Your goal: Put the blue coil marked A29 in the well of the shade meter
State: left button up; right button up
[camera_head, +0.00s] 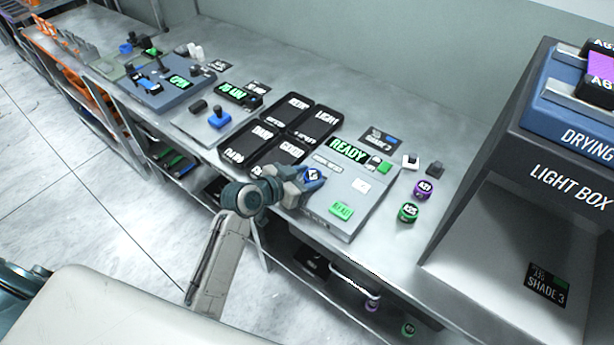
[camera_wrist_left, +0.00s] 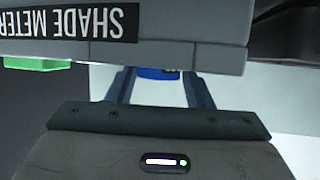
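The blue coil (camera_head: 312,175) has a dark top with white marking too small to read. In the left wrist view, part of the blue coil (camera_wrist_left: 157,73) shows between my fingertips. My left gripper (camera_head: 306,180) is shut on it, at the left part of the grey shade meter (camera_head: 377,193). The shade meter also fills the top of the left wrist view (camera_wrist_left: 190,52), its label upside down. The well is hidden by my gripper and the coil, so I cannot tell whether the coil is in it. My right gripper is not in view.
A READY display (camera_head: 347,150) and a green button (camera_head: 341,210) are on the meter. Black labelled trays (camera_head: 250,146) stand at its left. A purple coil (camera_head: 422,190) and a green coil (camera_head: 408,212) stand at its right, before the light box (camera_head: 500,175).

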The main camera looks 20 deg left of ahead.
pick_arm(q)
jog(key=shift+r, duration=0.15)
jog(key=shift+s+a, duration=0.2)
jog(key=shift+s, duration=0.05)
jog(key=b+v, duration=0.2)
jog(key=v, duration=0.9)
jog(key=shift+s+r, duration=0.2)
